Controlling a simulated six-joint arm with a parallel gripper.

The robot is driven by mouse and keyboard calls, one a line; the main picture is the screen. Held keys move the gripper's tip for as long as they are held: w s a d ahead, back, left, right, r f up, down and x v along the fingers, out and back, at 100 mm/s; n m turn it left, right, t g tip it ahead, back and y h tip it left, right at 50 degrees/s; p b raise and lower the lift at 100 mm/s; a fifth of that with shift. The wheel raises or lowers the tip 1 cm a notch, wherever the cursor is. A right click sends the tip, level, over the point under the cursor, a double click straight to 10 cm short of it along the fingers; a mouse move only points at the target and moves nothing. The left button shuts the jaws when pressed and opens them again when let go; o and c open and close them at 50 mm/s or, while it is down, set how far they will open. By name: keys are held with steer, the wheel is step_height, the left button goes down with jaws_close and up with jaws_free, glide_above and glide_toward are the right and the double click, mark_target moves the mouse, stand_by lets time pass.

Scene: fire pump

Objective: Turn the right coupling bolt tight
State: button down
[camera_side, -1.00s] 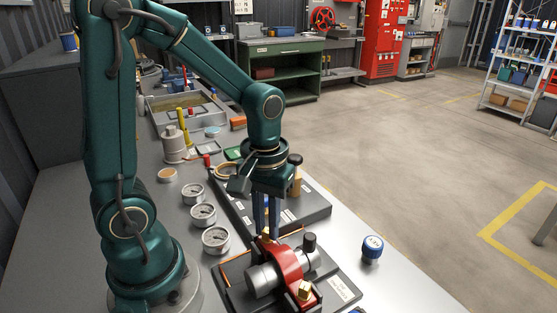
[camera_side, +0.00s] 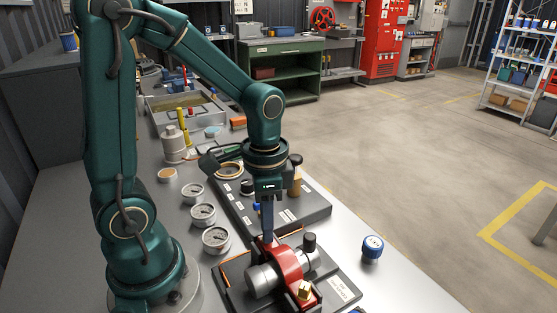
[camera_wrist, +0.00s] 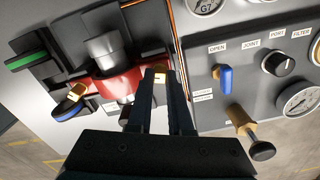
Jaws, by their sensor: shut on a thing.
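A red coupling (camera_side: 287,262) clamps around a grey metal pipe (camera_side: 262,279) on a dark base; the coupling also shows in the wrist view (camera_wrist: 112,80). My gripper (camera_side: 267,238) points straight down at the coupling's far end. In the wrist view its two fingers (camera_wrist: 158,78) are closed around a brass bolt (camera_wrist: 159,73) at the coupling's right side. The fingers hide most of this bolt. A second brass bolt (camera_side: 304,288) stands at the coupling's near end, free of the gripper; it shows in the wrist view (camera_wrist: 78,91) at left.
A dark panel (camera_side: 312,211) with labels and controls lies just behind the coupling; a blue lever (camera_wrist: 224,79) and brass valve (camera_wrist: 240,118) are close to the fingers. A blue-capped jar (camera_side: 372,248) stands at right. Several gauges (camera_side: 216,238) sit at left.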

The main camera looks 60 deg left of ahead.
steer(key=m, duration=0.6)
steer(key=shift+m, duration=0.4)
stand_by(0.4)
steer(key=c, duration=0.8)
jaws_free()
steer(key=shift+r, duration=2.6)
